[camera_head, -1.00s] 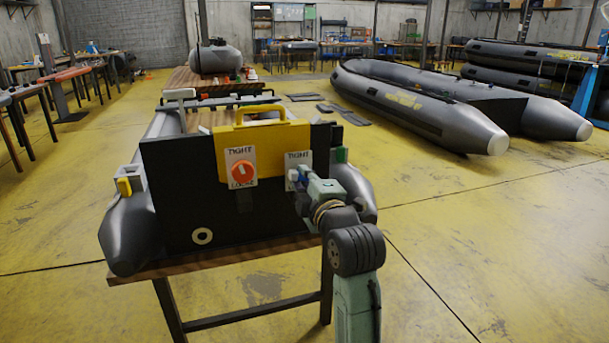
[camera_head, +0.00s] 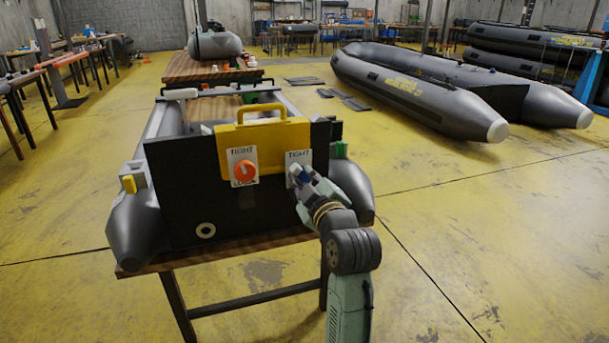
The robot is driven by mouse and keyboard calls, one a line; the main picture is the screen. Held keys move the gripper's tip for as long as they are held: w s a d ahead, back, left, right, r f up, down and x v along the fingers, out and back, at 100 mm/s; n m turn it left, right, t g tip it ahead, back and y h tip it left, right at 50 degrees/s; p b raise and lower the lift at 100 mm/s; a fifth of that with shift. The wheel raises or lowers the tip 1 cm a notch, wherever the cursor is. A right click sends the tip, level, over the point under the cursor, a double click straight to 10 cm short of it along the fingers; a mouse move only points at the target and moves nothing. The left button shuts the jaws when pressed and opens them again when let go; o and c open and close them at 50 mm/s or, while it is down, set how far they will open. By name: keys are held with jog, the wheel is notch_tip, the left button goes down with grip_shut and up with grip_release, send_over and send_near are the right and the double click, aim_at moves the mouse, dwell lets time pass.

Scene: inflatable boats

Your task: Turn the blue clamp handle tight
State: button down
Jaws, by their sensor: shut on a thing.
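The blue clamp handle (camera_head: 296,169) is on the right side of the black transom board (camera_head: 190,209), at a white label whose visible word is "TIGHT". My gripper (camera_head: 299,174) is at this handle and shut on it. My gripper and wrist hide most of the handle and the lower part of its label, so the handle's exact angle cannot be read. An orange knob (camera_head: 244,172) sits to the left on its own label, marked "TIGHT" above and "LOOSE" below.
A yellow clamp bracket (camera_head: 262,138) with a raised handle straddles the board's top. The grey boat (camera_head: 135,232) rests on a wooden table (camera_head: 230,254). A larger inflatable boat (camera_head: 420,92) lies at the right. Yellow floor (camera_head: 470,240) is clear to the right.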

jog(key=m+p, duration=0.4)
jog(key=m, duration=0.2)
jog(key=shift+r, duration=0.1)
jog(key=c, duration=1.1)
grip_release()
jog(key=shift+s, duration=0.1)
jog(key=shift+b+v, duration=0.3)
jog(key=shift+v, duration=3.65)
